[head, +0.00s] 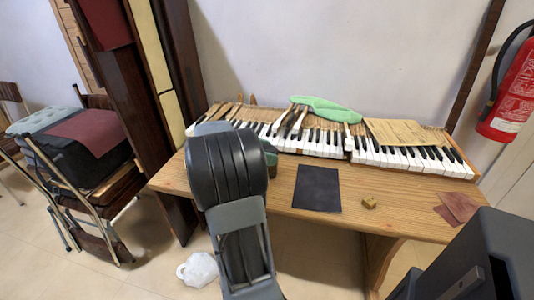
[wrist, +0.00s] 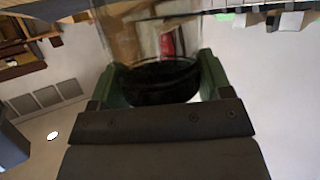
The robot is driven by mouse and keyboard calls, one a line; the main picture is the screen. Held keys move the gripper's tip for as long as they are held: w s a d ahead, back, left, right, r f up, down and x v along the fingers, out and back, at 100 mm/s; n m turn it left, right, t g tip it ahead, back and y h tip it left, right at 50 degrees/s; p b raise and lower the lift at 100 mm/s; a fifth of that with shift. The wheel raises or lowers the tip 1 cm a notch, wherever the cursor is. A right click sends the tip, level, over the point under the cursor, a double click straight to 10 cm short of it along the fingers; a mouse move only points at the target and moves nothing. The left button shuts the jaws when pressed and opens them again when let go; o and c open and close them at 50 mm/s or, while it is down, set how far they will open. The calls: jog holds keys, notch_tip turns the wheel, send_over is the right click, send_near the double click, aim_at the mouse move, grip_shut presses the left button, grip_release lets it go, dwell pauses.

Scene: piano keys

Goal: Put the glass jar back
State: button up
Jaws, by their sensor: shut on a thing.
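In the wrist view, the glass jar (wrist: 160,38) is clear, with a black end, probably its lid (wrist: 160,82). My gripper (wrist: 160,78) has its green fingers on both sides of that black end and is shut on it. A red patch shows through the glass. In the head view, my dark arm stands in front of the wooden desk (head: 340,219) and hides most of my gripper and the jar. A bit of green finger (head: 269,152) shows at the arm's right side, by the keys' front edge.
Piano keys (head: 412,157) run along the back of the desk, with a green cloth-like piece (head: 325,107) and a tan sheet (head: 397,132) on them.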

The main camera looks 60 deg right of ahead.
jog(key=o, duration=1.6)
jog(key=shift+f, duration=0.1)
jog(key=shift+c, duration=0.2)
jog(key=p+v, duration=0.1)
jog(key=v, duration=1)
jog(key=s+a+f+n+t+y, duration=0.1)
jog(key=a+f+n+t+y, duration=0.2)
jog(key=a+n, duration=0.6)
jog(key=s+a+f+n+t+y, duration=0.1)
jog(key=a+f+n+t+y, duration=0.2)
jog(key=a+n+t, duration=0.2)
jog(key=s+a+f+n+t+y, duration=0.2)
jog(key=a+f+n+t+y, duration=0.1)
jog(key=a+n, duration=0.9)
jog(key=a+t, duration=0.1)
jog(key=a, duration=0.3)
jog(key=shift+a+f+n+y, duration=0.15)
jog(key=shift+a+n+y, duration=0.15)
jog(key=shift+y, duration=0.1)
